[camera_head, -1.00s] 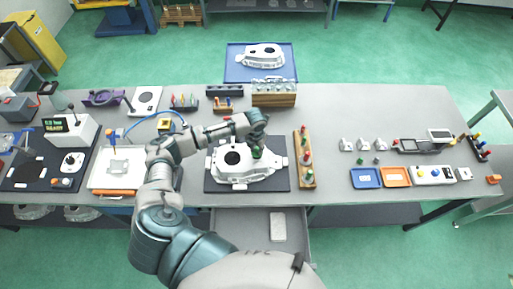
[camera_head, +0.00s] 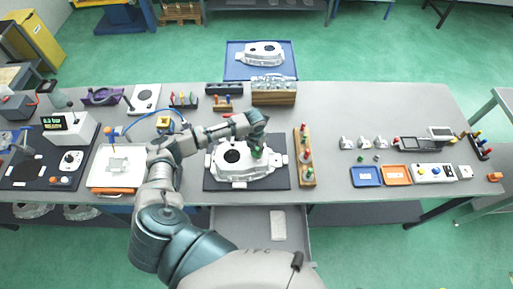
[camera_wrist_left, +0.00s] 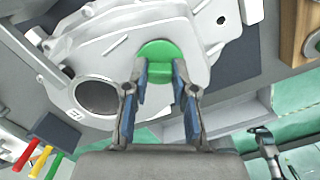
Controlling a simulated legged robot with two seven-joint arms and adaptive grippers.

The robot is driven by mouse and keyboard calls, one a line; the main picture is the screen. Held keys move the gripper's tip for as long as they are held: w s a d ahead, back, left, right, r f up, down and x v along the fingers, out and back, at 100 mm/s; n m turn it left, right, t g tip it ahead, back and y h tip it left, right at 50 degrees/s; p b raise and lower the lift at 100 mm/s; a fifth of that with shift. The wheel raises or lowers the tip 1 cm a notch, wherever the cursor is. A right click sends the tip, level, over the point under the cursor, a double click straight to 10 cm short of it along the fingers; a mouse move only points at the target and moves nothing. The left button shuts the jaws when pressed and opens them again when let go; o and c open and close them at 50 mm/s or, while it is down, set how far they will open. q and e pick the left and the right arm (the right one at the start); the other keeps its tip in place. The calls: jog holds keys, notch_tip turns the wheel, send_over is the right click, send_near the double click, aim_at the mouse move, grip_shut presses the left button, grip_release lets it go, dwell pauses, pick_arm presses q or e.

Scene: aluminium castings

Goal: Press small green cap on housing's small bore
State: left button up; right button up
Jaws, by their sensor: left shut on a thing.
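The aluminium housing (camera_head: 228,172) lies on a dark mat (camera_head: 270,182) in the middle of the bench. It also shows in the left wrist view (camera_wrist_left: 110,55), with its large bore (camera_wrist_left: 97,95) open. My left gripper (camera_head: 258,146) is over the right part of the housing. It is shut on the small green cap (camera_wrist_left: 157,50), whose round face shows between and beyond the fingers (camera_wrist_left: 160,78) in the left wrist view. The cap covers the place of the small bore, so the bore is hidden. I cannot tell whether the cap touches the housing. My right gripper is not in view.
A wooden rack (camera_head: 305,172) with coloured plugs stands just right of the mat. A wooden block with castings (camera_head: 273,97) is behind. Blue (camera_head: 366,183) and orange (camera_head: 397,183) trays lie at the right. Bare bench lies between the rack and the small castings (camera_head: 362,144).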

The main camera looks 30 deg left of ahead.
aim_at(256, 153)
pick_arm(q)
jog(key=shift+f, duration=0.3)
jog(key=o, duration=0.8)
jog(key=shift+o, duration=0.2)
notch_tip(256, 153, up, 12)
jog(key=shift+s, duration=0.25)
